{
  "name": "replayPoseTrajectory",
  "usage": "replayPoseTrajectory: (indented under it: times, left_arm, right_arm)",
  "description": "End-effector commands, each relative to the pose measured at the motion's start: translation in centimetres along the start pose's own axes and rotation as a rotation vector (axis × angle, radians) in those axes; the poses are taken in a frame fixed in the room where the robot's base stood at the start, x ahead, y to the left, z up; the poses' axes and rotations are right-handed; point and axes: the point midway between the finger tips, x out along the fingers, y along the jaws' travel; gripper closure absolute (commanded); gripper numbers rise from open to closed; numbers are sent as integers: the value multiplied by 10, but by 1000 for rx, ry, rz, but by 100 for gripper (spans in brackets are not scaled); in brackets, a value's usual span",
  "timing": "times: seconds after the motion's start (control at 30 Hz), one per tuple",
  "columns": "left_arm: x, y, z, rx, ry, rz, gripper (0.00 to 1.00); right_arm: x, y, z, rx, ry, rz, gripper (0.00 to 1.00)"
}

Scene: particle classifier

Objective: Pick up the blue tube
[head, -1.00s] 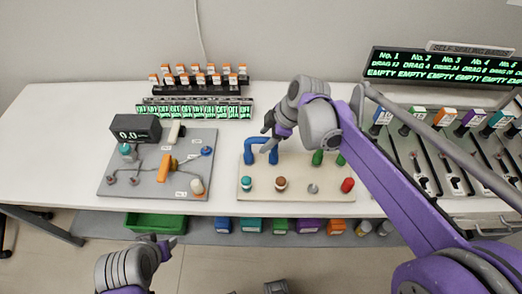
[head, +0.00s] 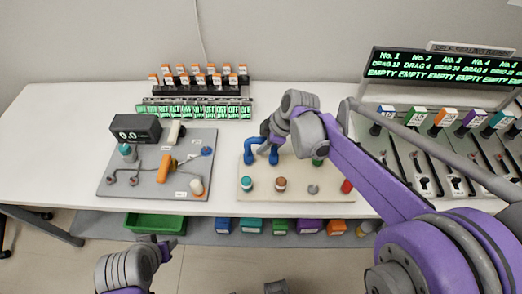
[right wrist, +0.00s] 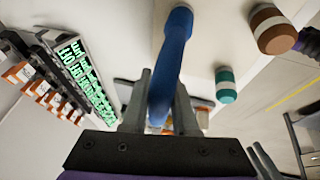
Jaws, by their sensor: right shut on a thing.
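The blue tube (head: 249,152) is an upside-down U near the back left of the beige board (head: 300,196) in the head view. My right gripper (head: 268,143) is over its upper part and is shut on it. In the right wrist view the blue tube (right wrist: 172,55) runs between the two grey fingers (right wrist: 160,105). I cannot tell whether its ends touch the board. My left gripper (head: 156,241) is low in the head view, in front of the table and empty-looking; its fingers are too small to read.
The board also bears a teal cap (head: 247,184), a brown cap (head: 281,184), a grey piece (head: 313,189) and a red piece (head: 347,186). A green piece (head: 318,161) is partly hidden by my right arm. A grey apparatus panel (head: 140,185) stands left. Slide racks (head: 200,90) stand behind.

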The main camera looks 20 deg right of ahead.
Motion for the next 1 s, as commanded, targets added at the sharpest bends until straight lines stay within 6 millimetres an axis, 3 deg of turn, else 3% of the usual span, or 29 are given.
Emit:
replayPoseTrajectory:
  times: [0.5,1.0]
  left_arm:
    - [-1,0,0,0,0,0,50]
    - [-8,0,-6,0,4,0,50]
  right_arm:
    - [-5,1,-2,0,0,0,100]
    - [-83,18,-34,0,0,0,100]
